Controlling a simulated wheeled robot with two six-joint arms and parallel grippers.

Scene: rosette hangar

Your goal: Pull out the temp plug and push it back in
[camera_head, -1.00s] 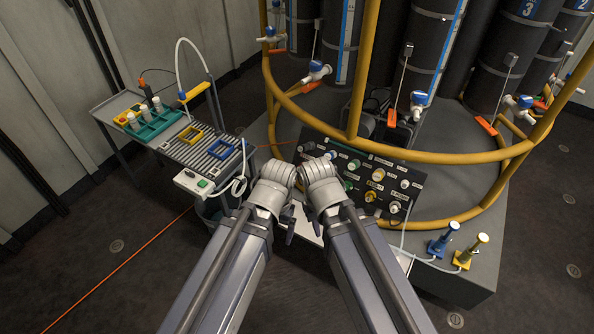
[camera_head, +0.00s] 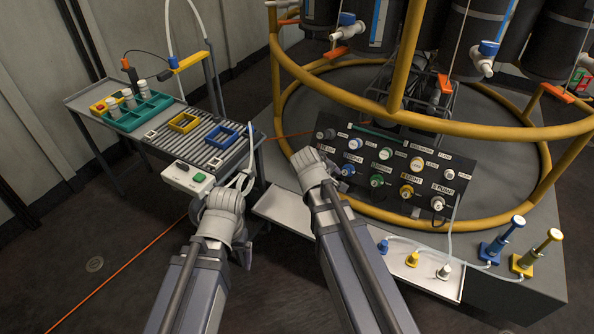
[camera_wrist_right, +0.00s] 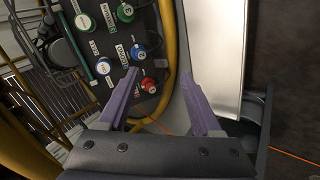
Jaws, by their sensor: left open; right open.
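The dark panel (camera_head: 395,207) stands tilted inside the yellow ring and bears several coloured plugs with small labels. I cannot read with certainty which is the temp plug. My right gripper (camera_wrist_right: 158,75) is open in the right wrist view. A red plug (camera_wrist_right: 148,86) shows between its fingers, apparently beyond the tips, with a blue plug (camera_wrist_right: 138,52) and a white plug (camera_wrist_right: 103,67) to its left. In the head view my right wrist covers the panel's left end and its fingers are hidden. My left gripper (camera_head: 246,254) is open and empty, left of the panel.
A white ledge (camera_head: 330,241) runs before the panel, with small blue, yellow and white connectors. Blue and yellow plungers (camera_head: 503,240) stand at right. A side table (camera_head: 150,138) with a green rack (camera_head: 138,112) stands left. Yellow rails (camera_head: 400,62) arch above the panel.

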